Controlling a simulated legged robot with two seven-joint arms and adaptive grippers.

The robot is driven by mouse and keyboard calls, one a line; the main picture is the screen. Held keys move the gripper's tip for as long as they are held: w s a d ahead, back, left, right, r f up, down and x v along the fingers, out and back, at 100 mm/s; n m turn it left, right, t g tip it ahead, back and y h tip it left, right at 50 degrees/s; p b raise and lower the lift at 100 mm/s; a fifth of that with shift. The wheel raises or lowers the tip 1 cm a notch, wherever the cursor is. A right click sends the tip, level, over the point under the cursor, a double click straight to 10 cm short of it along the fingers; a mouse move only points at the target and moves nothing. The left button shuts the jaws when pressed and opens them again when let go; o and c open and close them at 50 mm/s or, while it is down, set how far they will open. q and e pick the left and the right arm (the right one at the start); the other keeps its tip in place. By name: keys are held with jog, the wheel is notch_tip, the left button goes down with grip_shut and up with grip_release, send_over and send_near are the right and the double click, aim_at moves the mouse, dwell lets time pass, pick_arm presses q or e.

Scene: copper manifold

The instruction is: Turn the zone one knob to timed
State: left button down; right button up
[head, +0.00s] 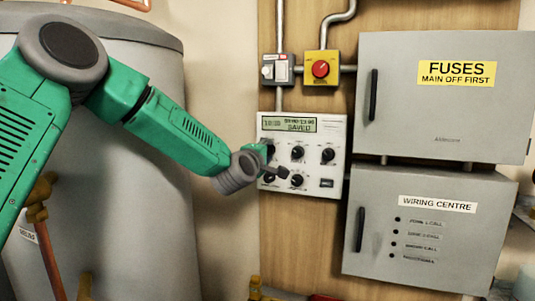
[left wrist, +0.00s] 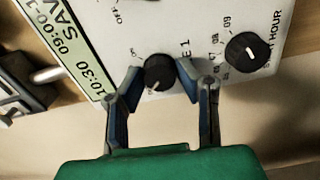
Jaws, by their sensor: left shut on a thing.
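The zone one knob (left wrist: 158,72) is a round black dial with a small pale pointer mark, beside the partly readable label ending in "E 1". It is on the white control panel (head: 333,122). My left gripper (left wrist: 160,80) has one finger on each side of the knob and is shut on it. In the head view my left gripper (head: 270,158) is at the panel's left side and covers most of this knob. My right gripper is not in view.
Other black knobs sit close by, including the start hour knob (left wrist: 246,50) and the upper middle knob (head: 297,152). A red rotary switch (head: 320,69) is above. Grey fuse (head: 440,120) and wiring centre (head: 430,255) boxes stand right. A large grey tank (head: 150,230) is left.

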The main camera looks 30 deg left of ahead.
pick_arm(q)
jog(key=shift+s+f+m, duration=0.1)
jog(key=shift+f+m, duration=0.15)
jog(key=shift+m, duration=1.75)
jog(key=shift+f+m, duration=0.2)
jog(key=shift+m, duration=1.8)
jog(key=c, duration=1.3)
grip_release()
jog(key=shift+o, duration=0.6)
jog(key=shift+r, duration=0.15)
